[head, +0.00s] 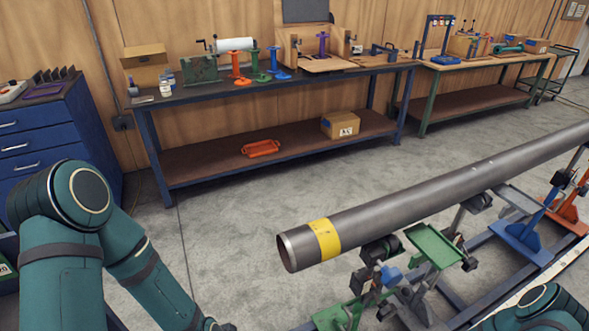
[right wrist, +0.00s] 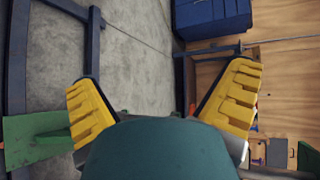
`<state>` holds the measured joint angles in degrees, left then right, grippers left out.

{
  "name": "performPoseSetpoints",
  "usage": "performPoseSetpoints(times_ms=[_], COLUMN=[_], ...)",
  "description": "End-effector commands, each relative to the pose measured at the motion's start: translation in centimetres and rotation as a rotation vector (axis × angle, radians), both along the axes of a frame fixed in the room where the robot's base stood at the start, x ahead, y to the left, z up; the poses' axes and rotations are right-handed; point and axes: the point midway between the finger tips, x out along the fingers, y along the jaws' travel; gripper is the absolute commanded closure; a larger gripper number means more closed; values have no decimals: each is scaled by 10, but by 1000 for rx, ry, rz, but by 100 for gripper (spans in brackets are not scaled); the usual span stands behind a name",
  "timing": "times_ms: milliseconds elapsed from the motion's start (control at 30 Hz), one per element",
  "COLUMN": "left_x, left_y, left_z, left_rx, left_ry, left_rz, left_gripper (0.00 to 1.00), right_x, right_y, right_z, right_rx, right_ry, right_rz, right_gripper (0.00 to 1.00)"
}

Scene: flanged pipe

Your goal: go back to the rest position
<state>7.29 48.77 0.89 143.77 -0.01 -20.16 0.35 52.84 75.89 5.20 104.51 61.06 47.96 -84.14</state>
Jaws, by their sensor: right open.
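The long grey pipe (head: 430,192) with a yellow band (head: 325,239) near its open end lies on the stands, running from lower middle to the upper right of the head view. My left arm comes in at the left and runs out at the bottom edge; its gripper is not visible. Part of my right arm shows at the bottom right corner. In the right wrist view my right gripper (right wrist: 162,85) has its yellow fingers spread wide apart. I see grey floor and nothing held between the fingertips. A teal part of mine covers the bottom middle there.
A blue workbench (head: 280,84) with tools stands along the wooden wall, an orange tray (head: 260,148) and a carton (head: 340,124) on its lower shelf. A green bench (head: 478,103) is further right, a blue drawer cabinet (head: 35,140) left. Floor between bench and pipe is clear.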

Motion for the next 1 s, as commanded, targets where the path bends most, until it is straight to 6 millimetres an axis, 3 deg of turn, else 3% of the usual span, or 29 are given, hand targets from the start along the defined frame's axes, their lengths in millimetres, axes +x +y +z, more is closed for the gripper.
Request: performPoseSetpoints(times_ms=[33,100,300,500,700,1000], left_x=[0,0,0,0,0,0], left_y=[0,0,0,0,0,0], left_z=[0,0,0,0,0,0], left_rx=[0,0,0,0,0,0], left_ry=[0,0,0,0,0,0], left_rz=[0,0,0,0,0,0], left_gripper=[0,0,0,0,0,0], right_x=[-12,-33,-65,-56,-46,-43], right_y=[19,37,52,65,85,90], right_z=[9,17,43,83,116,123], right_rx=[-56,-163,-569,-865,-919,-916], right_ry=[80,189,311,172,29,2], right_rz=[119,252,447,400,311,288], right_gripper=[0,0,0,0,0,0])
